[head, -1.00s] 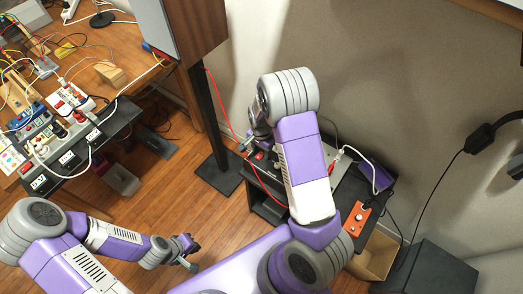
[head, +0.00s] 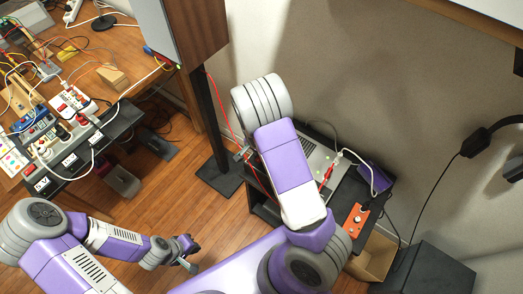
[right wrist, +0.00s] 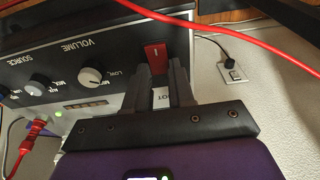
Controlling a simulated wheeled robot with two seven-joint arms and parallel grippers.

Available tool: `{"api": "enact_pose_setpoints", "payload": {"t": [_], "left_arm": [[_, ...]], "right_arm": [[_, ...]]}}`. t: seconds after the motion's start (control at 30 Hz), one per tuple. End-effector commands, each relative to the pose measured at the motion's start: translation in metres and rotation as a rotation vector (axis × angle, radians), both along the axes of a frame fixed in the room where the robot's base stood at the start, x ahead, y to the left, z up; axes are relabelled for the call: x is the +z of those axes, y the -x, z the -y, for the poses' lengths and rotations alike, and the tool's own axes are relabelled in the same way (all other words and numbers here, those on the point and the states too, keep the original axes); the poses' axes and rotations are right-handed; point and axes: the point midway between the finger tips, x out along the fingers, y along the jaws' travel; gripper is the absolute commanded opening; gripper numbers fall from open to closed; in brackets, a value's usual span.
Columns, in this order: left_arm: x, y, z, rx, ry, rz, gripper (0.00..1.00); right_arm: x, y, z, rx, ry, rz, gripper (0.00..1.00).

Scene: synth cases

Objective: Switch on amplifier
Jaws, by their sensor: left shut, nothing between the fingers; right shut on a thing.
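The amplifier (right wrist: 75,60) fills the left of the right wrist view, its face marked VOLUME and SOURCE with white-capped knobs. It also shows in the head view (head: 321,155), on a black stand and partly behind my right arm. A red switch (right wrist: 156,56) sits at its panel edge. My right gripper (right wrist: 158,68) has its fingertips on either side of this switch and is shut on it. Whether the switch is on or off I cannot tell. In the head view the right hand is mostly hidden. My left gripper (head: 188,257) is shut and empty above the floor, far from the amplifier.
A red plug (right wrist: 34,130) sits low on the amplifier's face. A speaker stand (head: 220,170) stands left of the amplifier. An orange box (head: 356,219) lies to its right.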

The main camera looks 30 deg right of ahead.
Motion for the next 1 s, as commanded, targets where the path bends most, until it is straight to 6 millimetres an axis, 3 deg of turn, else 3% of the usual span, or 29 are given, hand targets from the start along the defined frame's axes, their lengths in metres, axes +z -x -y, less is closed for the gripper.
{"api": "enact_pose_setpoints", "payload": {"t": [0.57,0.6,0.77,1.0], "left_arm": [[0.0072,0.0,0.0,0.0,0.0,0.0,0.0],[0.0072,0.0,0.0,0.0,0.0,0.0,0.0],[0.0072,0.0,0.0,0.0,0.0,0.0,0.0],[0.0074,0.0,0.0,0.0,0.0,0.0,0.0]], "right_arm": [[-0.0004,0.003,-0.0037,0.0,0.095,0.038,0.0],[-0.0004,0.003,-0.0037,0.0,0.095,0.038,0.25],[-0.0001,0.0026,-0.0035,0.0,0.095,0.04,0.49],[0.0006,0.0019,-0.0032,0.001,0.095,0.04,0.49]]}}
